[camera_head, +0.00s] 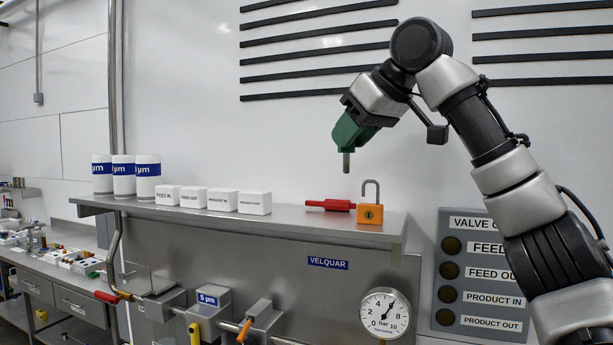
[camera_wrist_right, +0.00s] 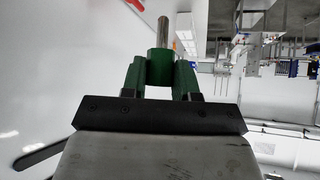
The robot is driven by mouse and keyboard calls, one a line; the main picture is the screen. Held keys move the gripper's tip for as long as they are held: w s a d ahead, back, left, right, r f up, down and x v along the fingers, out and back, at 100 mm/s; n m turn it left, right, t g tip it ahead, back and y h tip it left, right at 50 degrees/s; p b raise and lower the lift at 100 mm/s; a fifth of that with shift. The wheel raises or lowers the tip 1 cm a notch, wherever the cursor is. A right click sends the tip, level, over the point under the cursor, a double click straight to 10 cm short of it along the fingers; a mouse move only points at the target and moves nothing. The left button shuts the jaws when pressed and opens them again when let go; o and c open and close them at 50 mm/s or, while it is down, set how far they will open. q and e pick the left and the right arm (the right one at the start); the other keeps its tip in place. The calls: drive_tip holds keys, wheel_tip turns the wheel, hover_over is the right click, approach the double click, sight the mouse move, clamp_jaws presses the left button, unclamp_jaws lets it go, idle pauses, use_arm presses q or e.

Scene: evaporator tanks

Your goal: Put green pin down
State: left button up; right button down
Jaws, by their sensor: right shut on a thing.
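My right gripper (camera_head: 352,132) is shut on the green pin and holds it in the air above the right part of the steel shelf (camera_head: 290,216). In the right wrist view the green pin (camera_wrist_right: 160,64) sits between the two green fingers, with its metal shaft (camera_wrist_right: 163,33) pointing away from the gripper. In the head view the metal tip (camera_head: 346,163) points down, well clear of the shelf. Fingers and pin are both green, so their border is hard to see in the head view. My left gripper is not in view.
A red pin (camera_head: 331,204) lies on the shelf beside an orange padlock (camera_head: 370,213) with its shackle up. White labelled blocks (camera_head: 194,197) and white-blue cylinders (camera_head: 123,177) stand further left. A gauge (camera_head: 384,313) and valve panel (camera_head: 482,275) are lower right. Shelf room shows between blocks and red pin.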

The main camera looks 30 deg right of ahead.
drive_tip(key=w+a+f, duration=0.1)
drive_tip(key=w, duration=0.1)
drive_tip(key=w+a+f+p, duration=0.1)
drive_tip(key=w+f, duration=0.1)
drive_tip(key=w+a+f+p, duration=0.1)
drive_tip(key=w+a, duration=0.1)
drive_tip(key=shift+f, duration=0.4)
wheel_tip(320, 180, down, 3)
drive_tip(key=shift+r+p, duration=0.1)
drive_tip(key=shift+p, duration=0.4)
drive_tip(key=shift+f, duration=0.25)
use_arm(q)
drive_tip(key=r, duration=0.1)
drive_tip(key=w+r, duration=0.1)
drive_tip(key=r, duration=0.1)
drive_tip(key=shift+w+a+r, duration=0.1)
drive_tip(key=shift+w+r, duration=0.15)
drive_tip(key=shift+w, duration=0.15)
use_arm(e)
drive_tip(key=shift+a, duration=0.1)
